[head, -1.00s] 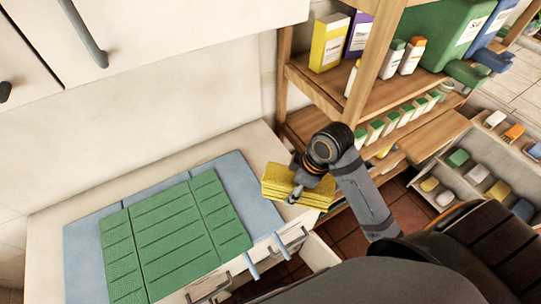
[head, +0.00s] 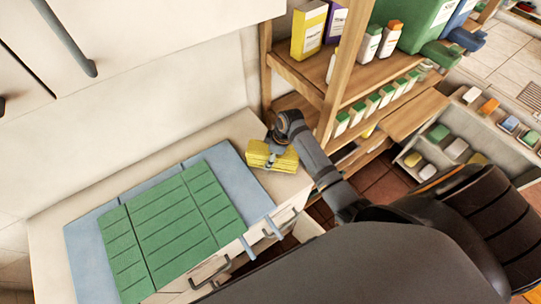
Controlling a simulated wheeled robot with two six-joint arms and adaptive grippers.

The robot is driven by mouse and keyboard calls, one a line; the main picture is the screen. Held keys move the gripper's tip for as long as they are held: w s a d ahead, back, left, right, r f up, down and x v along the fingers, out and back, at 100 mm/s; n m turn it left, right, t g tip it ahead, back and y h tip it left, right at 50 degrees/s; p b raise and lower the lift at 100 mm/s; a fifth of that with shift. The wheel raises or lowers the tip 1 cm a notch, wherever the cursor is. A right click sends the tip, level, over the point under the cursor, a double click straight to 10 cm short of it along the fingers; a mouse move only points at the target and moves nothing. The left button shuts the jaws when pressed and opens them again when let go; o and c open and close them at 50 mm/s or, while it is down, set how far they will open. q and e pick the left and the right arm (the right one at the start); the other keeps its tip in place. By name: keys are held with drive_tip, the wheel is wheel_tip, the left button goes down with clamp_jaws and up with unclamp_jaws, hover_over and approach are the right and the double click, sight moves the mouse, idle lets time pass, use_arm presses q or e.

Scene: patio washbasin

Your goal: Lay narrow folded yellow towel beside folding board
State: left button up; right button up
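My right gripper (head: 279,149) reaches in from the lower right and is shut on the towel from above. Whether the towel's underside touches the counter is hard to tell. The folding board (head: 165,229) shows green slotted panels lying flat on a larger blue sheet (head: 238,190). My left gripper is not in view.
A wooden shelf unit (head: 333,75) with boxes and bottles stands close right of the counter. Drawer handles (head: 210,272) line the counter front. A grey bin (head: 450,130) with small blocks sits at right. A bare counter strip (head: 232,133) runs behind the board.

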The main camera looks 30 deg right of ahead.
drive_tip(key=shift+f, duration=0.3)
drive_tip(key=shift+s+f, duration=0.1)
drive_tip(key=shift+f, duration=0.1)
drive_tip(key=o, duration=1.3)
use_arm(q)
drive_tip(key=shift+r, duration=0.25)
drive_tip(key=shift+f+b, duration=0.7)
drive_tip(key=shift+b, duration=0.1)
use_arm(e)
drive_tip(key=v, duration=1.2)
drive_tip(key=shift+r, duration=0.1)
drive_tip(key=shift+s, duration=0.1)
